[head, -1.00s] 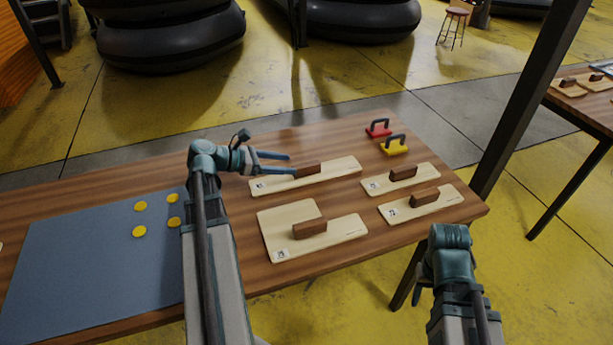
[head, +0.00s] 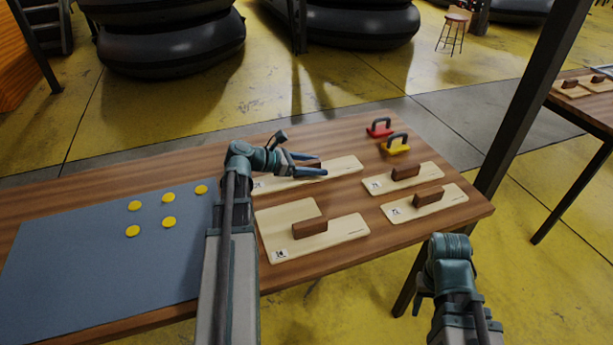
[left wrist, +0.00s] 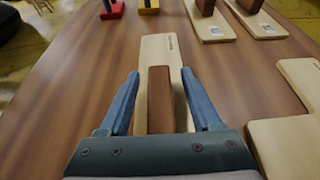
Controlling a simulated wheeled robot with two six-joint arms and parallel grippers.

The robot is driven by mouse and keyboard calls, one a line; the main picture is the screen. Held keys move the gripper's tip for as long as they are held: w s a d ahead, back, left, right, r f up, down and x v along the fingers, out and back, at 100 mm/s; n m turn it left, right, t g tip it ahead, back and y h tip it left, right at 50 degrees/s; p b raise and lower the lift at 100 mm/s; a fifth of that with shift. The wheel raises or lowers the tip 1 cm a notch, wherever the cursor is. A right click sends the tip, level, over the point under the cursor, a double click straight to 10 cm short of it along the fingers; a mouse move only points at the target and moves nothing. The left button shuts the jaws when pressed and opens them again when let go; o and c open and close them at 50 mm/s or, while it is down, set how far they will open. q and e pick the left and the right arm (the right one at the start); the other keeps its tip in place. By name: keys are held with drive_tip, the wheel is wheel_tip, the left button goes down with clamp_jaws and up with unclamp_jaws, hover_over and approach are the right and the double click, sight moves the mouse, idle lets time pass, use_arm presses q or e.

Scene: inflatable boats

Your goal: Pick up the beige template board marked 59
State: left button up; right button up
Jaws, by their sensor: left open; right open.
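Several beige template boards with brown grip blocks lie on the wooden table; their printed marks are too small to read, so I cannot tell which is 59. My left gripper (head: 317,164) is open over the long narrow board (head: 343,168) at the back. In the left wrist view, its two blue fingers (left wrist: 160,78) lie on either side of that board's brown block (left wrist: 160,98), with gaps showing and no grip on it. The long board (left wrist: 159,48) extends forward past the fingertips. My right arm shows at the lower right, but its fingers cannot be seen.
An L-shaped board (head: 343,230) lies in front, and two small boards (head: 429,174) (head: 447,198) lie to the right. Red (head: 379,130) and yellow (head: 395,147) handled blocks stand behind them. A blue-grey mat (head: 95,265) with several yellow discs covers the left.

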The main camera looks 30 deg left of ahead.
use_arm(q)
drive_tip(key=shift+w+d+f, duration=0.2)
drive_tip(key=shift+w+d, duration=0.1)
drive_tip(key=shift+w, duration=0.05)
clamp_jaws()
use_arm(e)
drive_tip(key=shift+f, duration=0.15)
use_arm(q)
drive_tip(key=shift+r, duration=0.15)
